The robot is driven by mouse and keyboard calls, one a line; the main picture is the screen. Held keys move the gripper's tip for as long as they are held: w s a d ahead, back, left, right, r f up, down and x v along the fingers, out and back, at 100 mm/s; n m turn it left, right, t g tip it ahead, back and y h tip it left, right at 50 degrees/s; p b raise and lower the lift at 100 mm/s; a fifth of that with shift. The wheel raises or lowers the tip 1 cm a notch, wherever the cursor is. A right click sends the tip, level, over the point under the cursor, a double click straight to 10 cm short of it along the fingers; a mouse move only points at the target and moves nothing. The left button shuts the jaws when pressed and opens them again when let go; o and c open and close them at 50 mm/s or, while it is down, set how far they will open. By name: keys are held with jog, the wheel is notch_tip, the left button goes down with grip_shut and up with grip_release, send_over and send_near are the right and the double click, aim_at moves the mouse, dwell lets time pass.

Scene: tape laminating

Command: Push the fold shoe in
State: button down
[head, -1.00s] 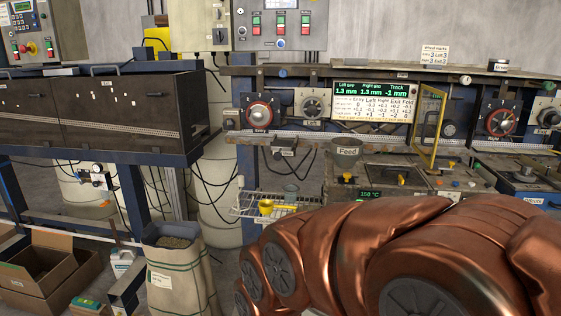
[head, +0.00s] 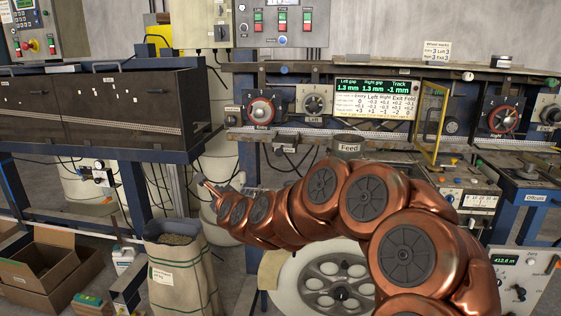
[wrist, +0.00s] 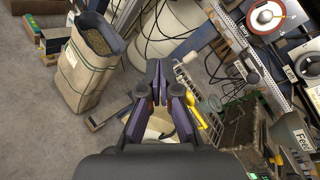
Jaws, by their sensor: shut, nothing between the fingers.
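I cannot make out the fold shoe for certain in either view. The laminating machine's display (head: 374,99) lists a Fold column at its right end. The Entry dial (head: 261,111) and the Left dial (head: 314,103) are on the machine front, left of the display; the Right dial (head: 502,119) is farther right. My gripper (wrist: 153,78) is shut and empty, with its fingers together above the floor. In the head view my gripper (head: 203,186) is small, at the left end of my copper arm, in front of and below the Entry dial. My arm hides part of the machine's lower front.
A paper sack of granules (head: 178,265) stands on the floor, left of my gripper in the wrist view (wrist: 86,68). The Feed hopper (head: 348,146) and a white reel (head: 300,290) are near my arm.

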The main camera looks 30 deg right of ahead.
jog(key=w+d+m+h, duration=0.2)
jog(key=d+m+h, duration=0.2)
jog(key=d+m, duration=0.35)
jog(key=m+g+h, duration=0.1)
jog(key=m+h, duration=0.5)
jog(key=m, duration=0.1)
send_near(281, 155)
jog(key=p+x, duration=0.5)
jog(key=shift+d, duration=0.1)
jog(key=shift+p+x, duration=0.55)
jog(key=shift+x, duration=0.5)
jog(key=shift+f, duration=0.1)
